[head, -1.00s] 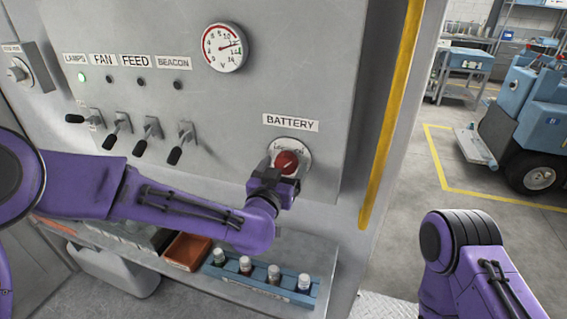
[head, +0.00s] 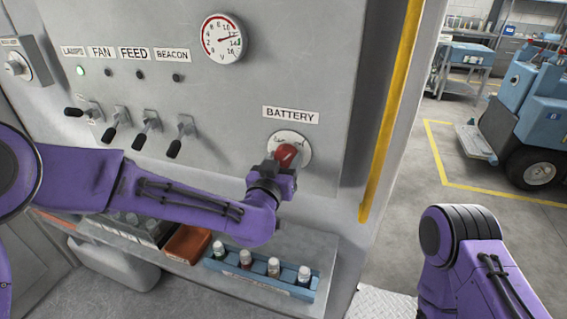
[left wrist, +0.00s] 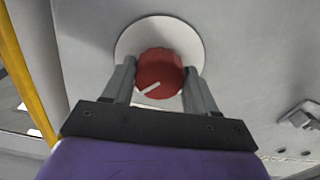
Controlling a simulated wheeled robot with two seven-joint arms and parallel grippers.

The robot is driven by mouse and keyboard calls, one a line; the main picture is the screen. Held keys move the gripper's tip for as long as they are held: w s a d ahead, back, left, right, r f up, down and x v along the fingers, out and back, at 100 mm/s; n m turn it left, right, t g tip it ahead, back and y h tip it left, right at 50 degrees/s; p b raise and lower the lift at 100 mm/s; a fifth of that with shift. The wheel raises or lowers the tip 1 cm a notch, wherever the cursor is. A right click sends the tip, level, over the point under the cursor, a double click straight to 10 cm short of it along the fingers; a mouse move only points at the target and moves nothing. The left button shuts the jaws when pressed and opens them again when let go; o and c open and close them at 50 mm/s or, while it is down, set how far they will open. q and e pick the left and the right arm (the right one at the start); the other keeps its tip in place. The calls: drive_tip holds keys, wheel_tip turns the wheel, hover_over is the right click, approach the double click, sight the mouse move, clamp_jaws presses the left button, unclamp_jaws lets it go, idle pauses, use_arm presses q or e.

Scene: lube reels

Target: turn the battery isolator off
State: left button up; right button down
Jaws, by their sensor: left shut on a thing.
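The battery isolator is a red knob (head: 287,155) on a round pale plate (head: 304,147) under the BATTERY label (head: 290,115). My left gripper (head: 280,168) is at the knob in the head view. In the left wrist view my left gripper (left wrist: 158,85) has its two grey fingers on either side of the red knob (left wrist: 160,70), shut on it. A white line on the knob slants down to the left in that view. My right arm shows at the lower right of the head view, but its gripper is out of the picture.
Several toggle switches (head: 149,128) sit on the panel to the left, below a lit green lamp (head: 80,72). A round volt gauge (head: 222,38) is above. A blue rack of small bottles (head: 262,274) stands on the shelf below. A yellow strip (head: 391,110) edges the panel.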

use_arm(q)
drive_tip(key=n+b, duration=0.2)
drive_tip(key=n, duration=0.2)
drive_tip(key=n+b, duration=0.2)
drive_tip(key=n, duration=0.2)
drive_tip(key=shift+n, duration=0.4)
drive_tip(key=n+b, duration=0.2)
drive_tip(key=n, duration=0.2)
drive_tip(key=shift+b, duration=0.35)
drive_tip(key=shift+r+n+b, duration=0.15)
drive_tip(key=shift+n+b, duration=0.65)
drive_tip(key=shift+n, duration=1)
drive_tip(key=shift+r, duration=0.1)
drive_tip(key=o, duration=1.1)
drive_tip(key=shift+d, duration=0.1)
drive_tip(key=shift+c, duration=0.2)
